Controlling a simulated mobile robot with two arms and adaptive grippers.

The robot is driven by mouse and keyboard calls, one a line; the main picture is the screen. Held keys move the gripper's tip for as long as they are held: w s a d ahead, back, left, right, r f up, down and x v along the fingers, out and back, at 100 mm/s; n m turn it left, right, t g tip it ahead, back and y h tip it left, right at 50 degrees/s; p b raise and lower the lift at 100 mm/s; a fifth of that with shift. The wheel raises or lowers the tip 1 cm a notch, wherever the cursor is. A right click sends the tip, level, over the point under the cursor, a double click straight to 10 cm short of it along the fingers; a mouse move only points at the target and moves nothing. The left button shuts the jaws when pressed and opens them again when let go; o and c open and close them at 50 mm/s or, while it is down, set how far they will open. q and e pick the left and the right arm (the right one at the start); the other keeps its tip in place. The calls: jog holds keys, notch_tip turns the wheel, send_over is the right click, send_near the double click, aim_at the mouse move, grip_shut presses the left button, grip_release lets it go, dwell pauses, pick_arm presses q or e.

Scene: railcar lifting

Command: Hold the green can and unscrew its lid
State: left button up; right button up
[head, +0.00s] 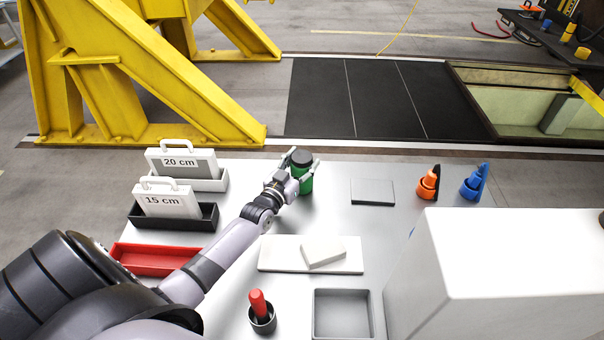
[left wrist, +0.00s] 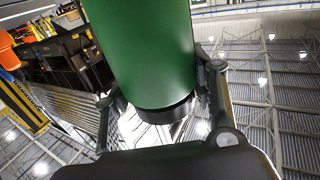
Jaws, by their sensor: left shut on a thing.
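In the left wrist view the green can (left wrist: 150,50) fills the top middle, between the two fingers of my left gripper (left wrist: 160,95). A dark ring (left wrist: 165,110) shows at the can's lower end there. The lid looks seated on the can. My right gripper is in neither view.
Left on the table (head: 345,220) are the 20 cm plate (head: 182,164), the 15 cm plate (head: 167,201) and a red tray (head: 150,259). A large white box (head: 500,260) blocks the right front.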

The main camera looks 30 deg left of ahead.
pick_arm(q)
jog(key=shift+r, duration=0.1)
jog(key=c, duration=0.5)
jog(key=shift+r, duration=0.1)
notch_tip(320, 180, up, 20)
jog(key=shift+f+b, duration=0.1)
jog(key=shift+b, duration=0.35)
jog(key=o, duration=0.9)
jog(key=shift+c, duration=0.2)
grip_shut()
